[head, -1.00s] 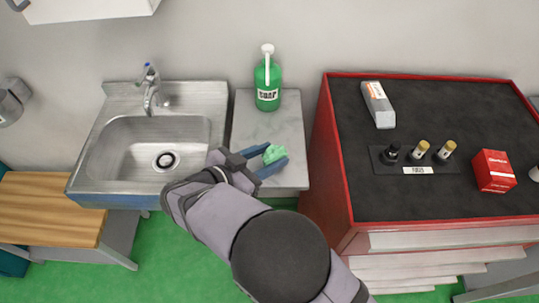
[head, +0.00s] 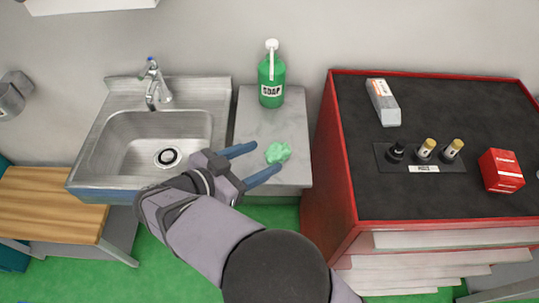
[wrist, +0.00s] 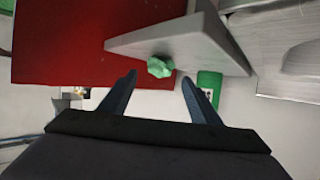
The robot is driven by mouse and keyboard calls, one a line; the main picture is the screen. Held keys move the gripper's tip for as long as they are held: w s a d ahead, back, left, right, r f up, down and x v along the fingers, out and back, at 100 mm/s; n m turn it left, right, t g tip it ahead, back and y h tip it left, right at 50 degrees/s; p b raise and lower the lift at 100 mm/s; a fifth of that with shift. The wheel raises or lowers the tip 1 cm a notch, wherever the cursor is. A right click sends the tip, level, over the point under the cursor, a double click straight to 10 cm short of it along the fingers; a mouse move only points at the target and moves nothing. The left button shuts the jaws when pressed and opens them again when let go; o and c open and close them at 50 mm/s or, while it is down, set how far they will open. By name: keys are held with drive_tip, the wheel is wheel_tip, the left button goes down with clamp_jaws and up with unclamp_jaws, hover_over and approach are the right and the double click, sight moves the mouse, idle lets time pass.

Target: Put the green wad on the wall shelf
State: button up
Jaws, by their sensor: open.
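The green wad (head: 278,152) is a crumpled light-green lump on the grey stone counter (head: 255,120), right of the sink and in front of the soap bottle. My gripper (head: 266,157) is open and empty, its two blue fingers pointing at the wad from the left. In the wrist view the wad (wrist: 160,67) shows just beyond and between the fingertips of my gripper (wrist: 160,77), with no clear contact. A white edge (head: 90,5) at the top left of the head view is cut off; I cannot tell whether it is the wall shelf.
A green soap bottle (head: 271,80) stands at the back of the counter. A steel sink (head: 125,120) with a tap is at left. A red cabinet (head: 335,150) at right has a dark top holding a grey block (head: 383,102), several small fuses and a red box (head: 501,171).

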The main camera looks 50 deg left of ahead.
drive_tip(key=b+v, duration=0.1)
drive_tip(key=v, duration=0.6)
idle(0.3)
